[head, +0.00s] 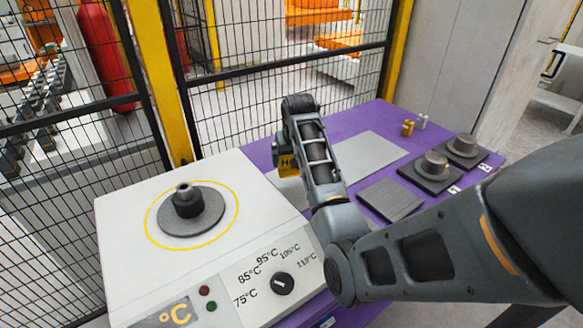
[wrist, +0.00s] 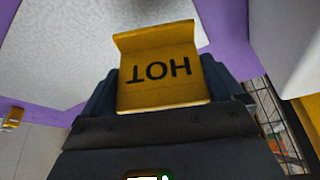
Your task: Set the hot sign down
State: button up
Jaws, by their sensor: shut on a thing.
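The hot sign (wrist: 158,75) is a yellow bent plate with black "HOT" lettering, upside down in the wrist view. My gripper (wrist: 160,95) is shut on it, with a dark finger on each side. In the head view, the yellow sign (head: 287,164) shows partly behind my gripper (head: 288,150), over the purple table (head: 375,112) beside the heater's right edge. A light grey plate (head: 372,150) lies on the table under and to the right of the arm. Whether the sign touches anything below is hidden.
The white heater (head: 120,225) with a temperature dial (head: 283,284) stands at left, a dark grey part (head: 187,203) on its round plate. A dark square pad (head: 390,200), two blocks with round parts (head: 437,165) and a small brass piece (head: 407,127) are at right. Mesh fencing (head: 265,70) stands behind.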

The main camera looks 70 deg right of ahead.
aim_at(292, 169)
jog(key=shift+a+f, duration=0.1)
jog(key=shift+f, duration=1.9)
jog(key=o, duration=0.7)
jog(key=shift+f, duration=0.15)
jog(key=v, duration=1.2)
jog(key=shift+r, duration=0.2)
